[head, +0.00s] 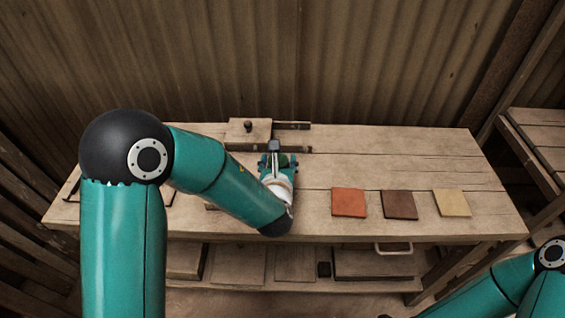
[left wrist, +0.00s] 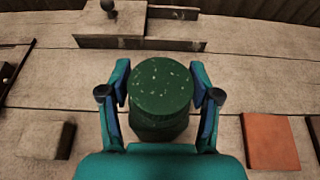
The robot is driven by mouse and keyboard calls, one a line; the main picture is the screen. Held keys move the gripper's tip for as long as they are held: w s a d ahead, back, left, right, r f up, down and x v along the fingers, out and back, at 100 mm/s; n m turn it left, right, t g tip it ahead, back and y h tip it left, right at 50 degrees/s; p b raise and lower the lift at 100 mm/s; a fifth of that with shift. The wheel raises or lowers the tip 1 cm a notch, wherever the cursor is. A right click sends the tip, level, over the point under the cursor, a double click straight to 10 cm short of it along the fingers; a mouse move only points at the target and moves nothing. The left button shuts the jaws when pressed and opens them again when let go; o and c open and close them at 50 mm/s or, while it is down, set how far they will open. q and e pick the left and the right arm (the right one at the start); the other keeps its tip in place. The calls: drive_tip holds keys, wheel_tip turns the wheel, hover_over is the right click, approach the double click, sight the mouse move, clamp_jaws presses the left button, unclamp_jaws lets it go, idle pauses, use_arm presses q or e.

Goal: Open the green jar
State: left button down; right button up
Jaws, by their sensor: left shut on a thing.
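The green jar (left wrist: 160,125) stands upright on the bench, with its round speckled green lid (left wrist: 162,84) on top. In the head view only a dark green bit of the jar (head: 284,160) shows past my wrist. My left gripper (left wrist: 160,88) is shut on the jar, one finger on each side near the lid's height. My right gripper is out of view; only part of that arm shows at the lower right.
A wooden press (head: 248,130) with a dark knob stands behind the jar. Orange (head: 348,203), brown (head: 399,205) and cream (head: 452,203) tiles lie to the right on the bench (head: 400,150). A wooden block (left wrist: 48,140) lies left of the jar. The bench's back right is clear.

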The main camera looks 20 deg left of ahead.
use_arm(q)
drive_tip(key=shift+c, duration=1.2)
unclamp_jaws()
drive_tip(key=shift+s+r, duration=0.1)
drive_tip(key=shift+s, duration=0.05)
